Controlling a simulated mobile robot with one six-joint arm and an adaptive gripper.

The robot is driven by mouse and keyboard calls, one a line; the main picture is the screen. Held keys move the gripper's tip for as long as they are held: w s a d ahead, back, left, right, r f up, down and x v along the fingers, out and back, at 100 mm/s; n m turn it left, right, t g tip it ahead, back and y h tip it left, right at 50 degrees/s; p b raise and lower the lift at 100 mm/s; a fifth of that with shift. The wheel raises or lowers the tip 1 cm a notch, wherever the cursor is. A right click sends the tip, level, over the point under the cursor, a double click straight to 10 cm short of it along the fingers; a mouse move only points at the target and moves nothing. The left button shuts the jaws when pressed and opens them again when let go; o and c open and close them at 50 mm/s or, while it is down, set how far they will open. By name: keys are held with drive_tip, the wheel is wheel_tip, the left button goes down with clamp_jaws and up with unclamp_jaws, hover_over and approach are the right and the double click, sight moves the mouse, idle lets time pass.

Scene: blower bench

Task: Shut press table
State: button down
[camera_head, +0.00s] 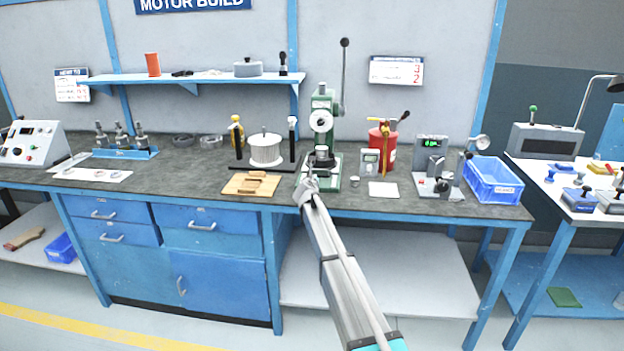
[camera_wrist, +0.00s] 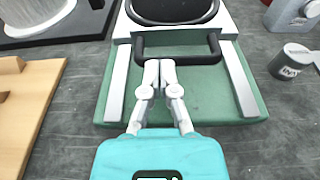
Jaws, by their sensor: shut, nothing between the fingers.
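The green press (camera_head: 322,110) stands on the bench with its long lever (camera_head: 344,70) pointing up. Its sliding table (camera_wrist: 226,22) rides between two pale rails on the green base (camera_wrist: 190,100). It has a black bar handle (camera_wrist: 190,50) at its front and a dark round part (camera_wrist: 172,8) on top. The table projects toward me, and the rails show in front of the handle. My gripper (camera_wrist: 160,66) is shut and empty, its fingertips at the handle's left half. I cannot tell whether they touch it. In the head view my gripper (camera_head: 311,186) is at the press's front.
A wooden board (camera_head: 250,184) lies left of the press, beside a white drum on a black stand (camera_head: 265,150).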

drive_tip(key=s+r+p, duration=0.2)
drive_tip(key=s, duration=1.1)
drive_tip(key=shift+s+a+r, duration=0.2)
drive_tip(key=shift+a+r, duration=0.1)
drive_tip(key=shift+a, duration=0.05)
drive_tip(key=s+d+f+m+g+h, duration=0.2)
drive_tip(key=s+d+f+m+g, duration=0.25)
drive_tip(key=s+d+m, duration=0.55)
drive_tip(key=s+d+f+m+g+h, duration=0.25)
drive_tip(key=s+d+f+m, duration=0.25)
drive_tip(key=s+d+m, duration=0.5)
drive_tip(key=s+d+f+m+g+y, duration=0.2)
drive_tip(key=s+d+m+g, duration=0.1)
drive_tip(key=s+m, duration=0.3)
drive_tip(key=s+d+f+m+g+y, duration=0.1)
drive_tip(key=s+d+f+m+g, duration=0.2)
drive_tip(key=s, duration=0.6)
drive_tip(key=s+d+f+m+g+y, duration=0.1)
drive_tip(key=s+d+m+g+y, duration=0.15)
drive_tip(key=s+m, duration=0.4)
wheel_tip(320, 180, up, 19)
drive_tip(key=s+p, duration=0.1)
drive_tip(key=p, duration=1.8)
drive_tip(key=shift+a+r, duration=0.2)
drive_tip(key=shift+a, duration=0.1)
